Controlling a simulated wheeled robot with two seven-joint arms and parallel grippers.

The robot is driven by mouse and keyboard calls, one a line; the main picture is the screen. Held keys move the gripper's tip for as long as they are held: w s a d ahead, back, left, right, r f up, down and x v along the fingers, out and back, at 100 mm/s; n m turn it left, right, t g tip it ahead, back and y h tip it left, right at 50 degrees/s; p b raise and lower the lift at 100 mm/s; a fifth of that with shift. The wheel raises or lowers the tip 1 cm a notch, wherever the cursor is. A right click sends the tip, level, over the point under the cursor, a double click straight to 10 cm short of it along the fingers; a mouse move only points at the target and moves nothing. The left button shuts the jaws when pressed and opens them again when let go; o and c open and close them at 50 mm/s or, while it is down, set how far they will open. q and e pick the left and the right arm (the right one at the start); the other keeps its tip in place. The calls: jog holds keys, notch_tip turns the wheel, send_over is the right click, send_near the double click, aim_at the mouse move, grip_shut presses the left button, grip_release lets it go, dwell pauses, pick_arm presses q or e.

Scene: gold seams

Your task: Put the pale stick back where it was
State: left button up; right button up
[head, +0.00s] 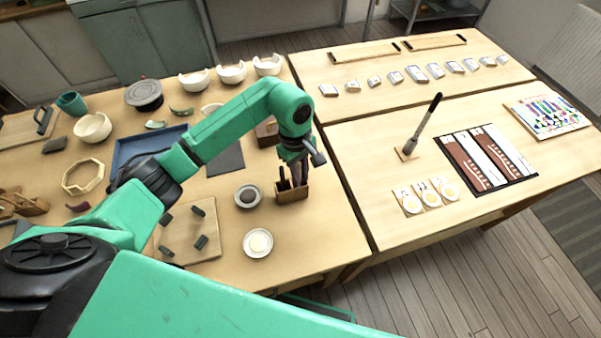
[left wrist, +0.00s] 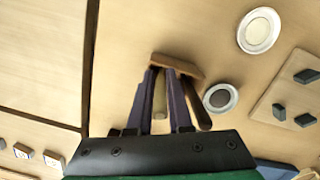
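The wooden holder (head: 292,192) stands upright near the right edge of the left table; it also shows in the left wrist view (left wrist: 178,66). The pale stick (left wrist: 159,100) has its far end at the holder. My left gripper (head: 299,180) points down at the holder. In the left wrist view its fingers (left wrist: 160,76) stand on both sides of the pale stick, close to it at the tips. I cannot tell whether they press on it. A dark stick (left wrist: 197,108) is in the holder beside the right finger. My right gripper is not in view.
Two small round dishes (head: 248,196) (head: 257,243) stand left of the holder, near a board with dark blocks (head: 190,240). A brown block (head: 266,134) is behind. The right table, beyond a narrow seam, holds a brush on a stand (head: 408,153) and cards (head: 412,202).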

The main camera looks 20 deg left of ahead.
pick_arm(q)
jog(key=shift+o, duration=1.2)
jog(key=shift+r, duration=0.45)
notch_tip(320, 180, up, 11)
jog(key=a+b, duration=0.1)
jog(key=b, duration=0.2)
jog(key=shift+w+r, duration=0.2)
jog(key=shift+w, duration=0.15)
